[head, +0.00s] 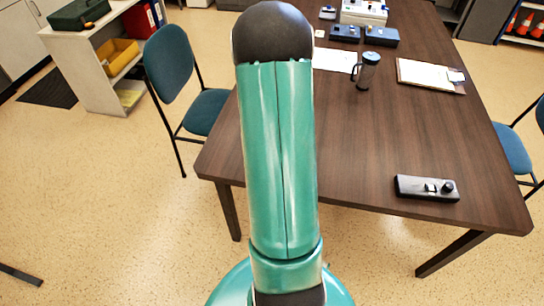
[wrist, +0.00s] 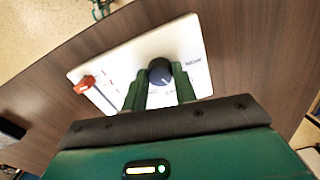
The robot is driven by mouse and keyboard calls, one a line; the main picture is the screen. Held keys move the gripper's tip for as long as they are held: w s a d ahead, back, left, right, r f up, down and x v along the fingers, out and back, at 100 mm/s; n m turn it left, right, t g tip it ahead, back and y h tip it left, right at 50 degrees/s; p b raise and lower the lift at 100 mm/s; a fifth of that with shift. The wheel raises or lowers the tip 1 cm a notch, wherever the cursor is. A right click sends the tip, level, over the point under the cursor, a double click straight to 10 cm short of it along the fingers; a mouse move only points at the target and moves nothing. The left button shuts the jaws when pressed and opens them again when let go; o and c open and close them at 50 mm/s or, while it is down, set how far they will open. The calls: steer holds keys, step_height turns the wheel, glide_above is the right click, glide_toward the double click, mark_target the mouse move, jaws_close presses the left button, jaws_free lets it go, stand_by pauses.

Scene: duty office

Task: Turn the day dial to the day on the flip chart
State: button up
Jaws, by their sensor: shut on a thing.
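Small print stands around the dial, too small and slanted to read surely. A red lever (wrist: 85,84) is at the panel's left side. In the head view my arm hides the gripper, dial and panel. I cannot make out a flip chart in either view.
Chairs (head: 172,70) stand at both sides. The table's middle right is clear.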

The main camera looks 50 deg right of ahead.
steer(key=m, duration=1.2)
steer(key=shift+m, duration=0.4)
stand_by(0.3)
steer(key=o, duration=1)
steer(key=shift+c, duration=0.2)
step_height(320, 180, up, 14)
steer(key=shift+f, duration=0.1)
